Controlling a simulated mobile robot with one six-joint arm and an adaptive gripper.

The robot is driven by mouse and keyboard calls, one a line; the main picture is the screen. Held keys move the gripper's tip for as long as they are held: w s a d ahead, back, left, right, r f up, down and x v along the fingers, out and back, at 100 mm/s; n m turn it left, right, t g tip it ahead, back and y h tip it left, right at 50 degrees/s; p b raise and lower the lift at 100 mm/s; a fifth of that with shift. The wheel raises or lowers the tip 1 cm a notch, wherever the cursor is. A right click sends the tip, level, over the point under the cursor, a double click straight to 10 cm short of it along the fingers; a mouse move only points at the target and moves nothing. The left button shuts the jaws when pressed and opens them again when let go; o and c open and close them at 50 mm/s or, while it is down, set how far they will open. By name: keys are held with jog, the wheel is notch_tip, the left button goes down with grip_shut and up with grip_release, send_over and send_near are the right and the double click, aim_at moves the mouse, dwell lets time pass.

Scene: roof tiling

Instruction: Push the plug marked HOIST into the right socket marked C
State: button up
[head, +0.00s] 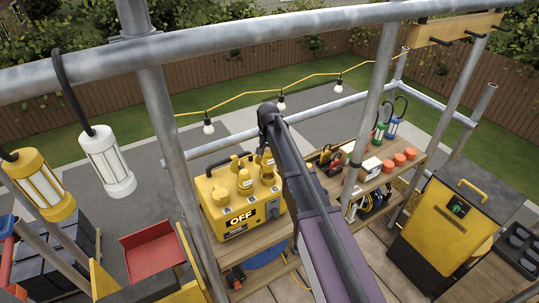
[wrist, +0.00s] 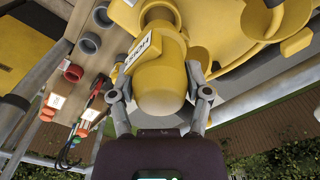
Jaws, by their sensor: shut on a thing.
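In the wrist view my gripper (wrist: 160,100) is shut on a yellow plug (wrist: 162,85), one finger on each side of its rounded body. A white tag on the plug (wrist: 140,50) appears to read HOIST. The plug's far end points at the yellow power box (wrist: 225,35), where round yellow socket parts (wrist: 278,22) show to the right. The plug body hides its tip, so I cannot tell whether it is in a socket. The C mark is not readable, and my arm hides my gripper there.
The box stands on a wooden bench (head: 260,250). To its right are orange cups (head: 399,159) and a small white box (head: 370,168). Scaffold poles (head: 165,120) rise close to the box. A yellow-black cabinet (head: 445,230) stands at right; lamps (head: 108,160) hang at left.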

aim_at(268, 149)
jog(key=shift+f+b, duration=2.25)
jog(key=shift+f, duration=0.25)
jog(key=shift+f+b, duration=0.65)
jog(key=o, duration=1)
jog(key=shift+r, duration=0.1)
jog(key=shift+r+p, duration=5.5)
jog(key=shift+p, duration=0.05)
